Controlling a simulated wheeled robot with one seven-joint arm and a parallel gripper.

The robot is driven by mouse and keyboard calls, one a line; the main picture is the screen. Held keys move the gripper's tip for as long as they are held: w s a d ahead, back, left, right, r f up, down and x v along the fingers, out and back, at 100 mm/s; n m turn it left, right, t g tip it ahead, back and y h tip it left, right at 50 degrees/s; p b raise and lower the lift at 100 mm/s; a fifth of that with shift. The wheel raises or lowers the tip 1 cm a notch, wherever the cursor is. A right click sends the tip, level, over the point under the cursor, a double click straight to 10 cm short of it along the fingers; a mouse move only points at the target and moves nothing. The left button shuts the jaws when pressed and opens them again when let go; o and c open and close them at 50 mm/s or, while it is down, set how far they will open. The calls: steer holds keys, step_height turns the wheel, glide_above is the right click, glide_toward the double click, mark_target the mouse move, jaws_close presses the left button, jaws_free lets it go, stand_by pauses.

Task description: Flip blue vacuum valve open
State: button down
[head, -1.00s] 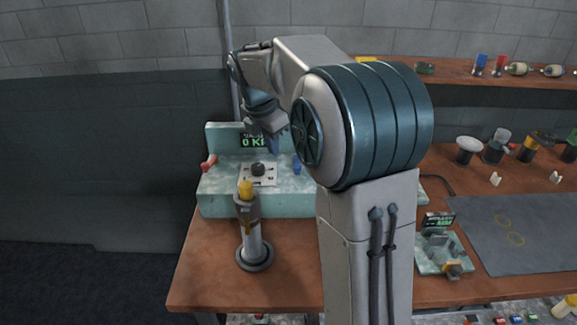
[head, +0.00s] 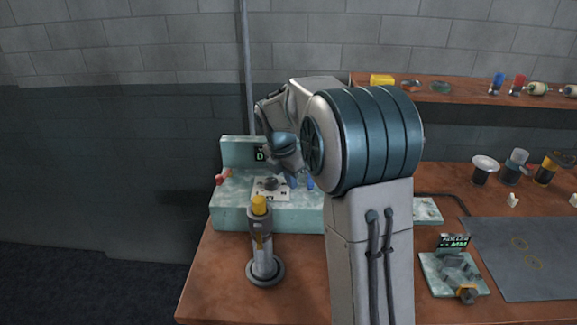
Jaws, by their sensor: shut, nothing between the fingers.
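The blue vacuum valve (head: 310,184) is a small blue handle on the pale green vacuum unit (head: 232,214), to the right of the dark knob (head: 270,183). A red handle (head: 223,176) sits at the unit's left end. My gripper (head: 291,181) is shut and empty. My arm hides the right part of the unit.
A grey cylinder with a yellow top (head: 262,245) stands on the wooden bench (head: 215,285) in front of the unit. A small gauge device (head: 455,272) and a dark mat (head: 530,255) lie to the right. A shelf (head: 445,93) runs along the back wall.

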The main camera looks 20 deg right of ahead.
steer(key=shift+x, duration=1.05)
steer(key=shift+w+d+f+p, duration=0.15)
steer(key=shift+w+d+p, duration=0.25)
steer(key=shift+d, duration=0.5)
steer(key=shift+w+d+f+p, duration=0.2)
steer(key=shift+w+d, duration=0.35)
steer(key=shift+d, duration=0.4)
